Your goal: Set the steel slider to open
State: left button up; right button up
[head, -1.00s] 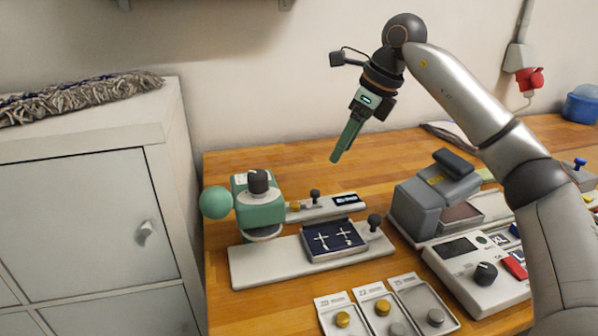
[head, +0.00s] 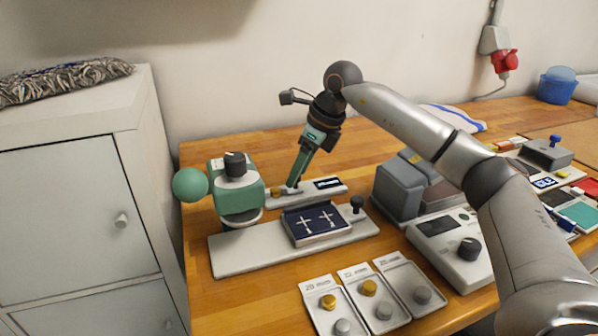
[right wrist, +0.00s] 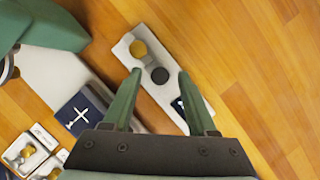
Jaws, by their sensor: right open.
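A narrow pale plate (head: 330,197) behind the green press carries a brass disc (head: 276,192), a grey disc and a black knob, with a small dark display (head: 328,183) at its right. In the right wrist view, the brass disc (right wrist: 138,49), grey disc (right wrist: 149,60) and black knob (right wrist: 159,76) stand in a row. I cannot tell for sure which piece is the steel slider, nor its setting. My right gripper (head: 293,186) points down at this plate, open; its green fingers (right wrist: 161,76) appear on either side of the black knob. Contact cannot be told. My left gripper is out of view.
The green press (head: 236,195) with its ball handle (head: 190,184) stands close left of the gripper. Labelled trays (head: 330,305) are at the front; a grey device (head: 398,187) stands to the right.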

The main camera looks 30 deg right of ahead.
jog(key=shift+f, duration=0.1)
grip_shut()
dwell(0.5)
dwell(0.9)
